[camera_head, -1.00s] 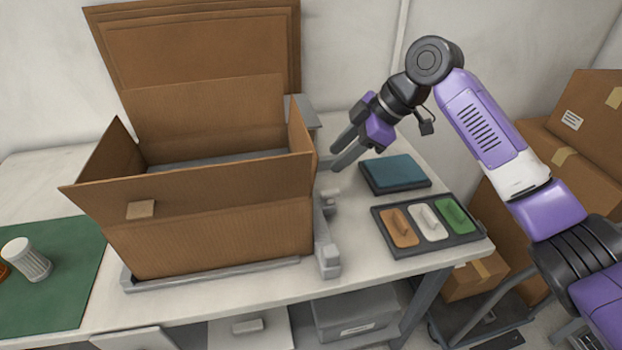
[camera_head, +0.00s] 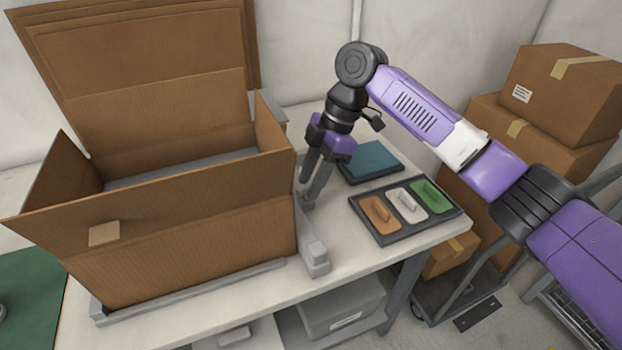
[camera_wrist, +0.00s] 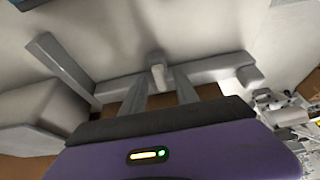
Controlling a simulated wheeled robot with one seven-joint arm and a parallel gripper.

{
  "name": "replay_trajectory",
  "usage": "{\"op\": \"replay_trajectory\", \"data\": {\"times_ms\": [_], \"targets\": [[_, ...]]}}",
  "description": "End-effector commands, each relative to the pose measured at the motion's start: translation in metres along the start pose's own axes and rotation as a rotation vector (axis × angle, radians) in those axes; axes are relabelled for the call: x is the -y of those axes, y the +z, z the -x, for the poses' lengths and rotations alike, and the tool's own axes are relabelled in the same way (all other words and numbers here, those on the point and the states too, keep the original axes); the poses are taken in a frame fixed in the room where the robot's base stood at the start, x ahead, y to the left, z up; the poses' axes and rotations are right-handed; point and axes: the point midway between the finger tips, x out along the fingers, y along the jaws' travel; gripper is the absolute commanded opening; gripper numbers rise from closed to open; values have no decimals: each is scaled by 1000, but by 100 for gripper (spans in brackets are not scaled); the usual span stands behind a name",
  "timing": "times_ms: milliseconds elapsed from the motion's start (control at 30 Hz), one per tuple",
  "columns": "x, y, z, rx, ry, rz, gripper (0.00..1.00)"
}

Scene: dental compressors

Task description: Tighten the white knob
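A pale, whitish knob (camera_wrist: 158,75) stands on the grey clamp rail (camera_wrist: 210,69) in the wrist view. In the head view my fingers largely hide it. My gripper (camera_head: 308,192) points down just right of the cardboard box (camera_head: 190,230). In the wrist view my gripper (camera_wrist: 160,84) has its two fingers apart with nothing held between them. The knob appears just beyond the gap between the fingertips; I cannot tell whether they touch it. The grey clamp rail also shows beside the box in the head view (camera_head: 314,258).
The open box sits in a grey frame on the table. To the right lie a dark tray (camera_head: 386,237) with orange, white and green handled pieces and a teal block (camera_head: 372,160). A green mat (camera_head: 35,300) is at the left. Cartons (camera_head: 560,90) stand at the far right.

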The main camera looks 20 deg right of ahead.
Motion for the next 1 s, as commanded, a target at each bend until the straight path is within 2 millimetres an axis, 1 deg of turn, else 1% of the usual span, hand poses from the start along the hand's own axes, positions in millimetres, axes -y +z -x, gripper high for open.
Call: {"op": "replay_trajectory", "data": {"times_ms": [233,300,367,400,433,767,1000], "targets": [[0,0,-1,0,1,0,36],[0,0,-1,0,1,0,23],[0,0,-1,0,1,0,11],[0,0,-1,0,1,0,3],[0,0,-1,0,1,0,0],[0,-1,1,0,6,-13,0],[2,-2,3,-3,42,-104,0]]}}
